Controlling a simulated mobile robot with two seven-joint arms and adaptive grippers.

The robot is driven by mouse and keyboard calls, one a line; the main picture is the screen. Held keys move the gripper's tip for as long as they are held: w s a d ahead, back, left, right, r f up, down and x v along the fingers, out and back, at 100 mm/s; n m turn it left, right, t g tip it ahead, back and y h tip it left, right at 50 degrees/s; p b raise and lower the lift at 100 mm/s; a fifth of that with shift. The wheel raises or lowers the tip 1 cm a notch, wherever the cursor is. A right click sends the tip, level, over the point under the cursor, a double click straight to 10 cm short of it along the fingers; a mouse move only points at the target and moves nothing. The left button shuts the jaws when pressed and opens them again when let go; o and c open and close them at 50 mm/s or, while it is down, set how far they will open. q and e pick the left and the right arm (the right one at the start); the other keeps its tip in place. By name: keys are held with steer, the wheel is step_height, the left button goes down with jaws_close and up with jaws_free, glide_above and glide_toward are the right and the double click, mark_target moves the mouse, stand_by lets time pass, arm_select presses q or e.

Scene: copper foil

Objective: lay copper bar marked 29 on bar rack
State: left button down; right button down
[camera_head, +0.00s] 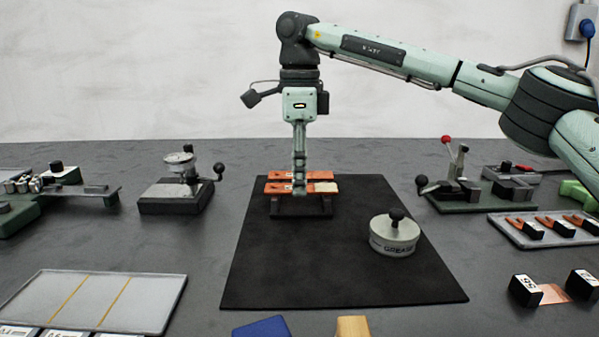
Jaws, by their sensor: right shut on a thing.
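I cannot tell whether this bar touches the rack. Its number is too small to read, and the fingers cover part of it. A second copper bar (322,175) lies just behind it on the rack. A pale piece (325,187) shows at the right end of the held bar. My left gripper is not in view.
A round lidded weight-like object (394,238) with a black knob stands on the black mat (290,275) at right. A dial gauge stand (177,180) is at left, a red-knobbed lever device (455,185) at right. A grey tray (110,300) lies front left. The mat's front is clear.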

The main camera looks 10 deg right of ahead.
steer(key=shift+f, duration=0.25)
stand_by(0.5)
steer(key=c, duration=1.4)
jaws_free()
steer(key=shift+o, duration=0.2)
steer(key=shift+r, duration=0.15)
steer(key=shift+r+p, duration=1.4)
steer(key=shift+p, duration=0.2)
steer(key=o, duration=0.5)
steer(key=shift+o, duration=0.2)
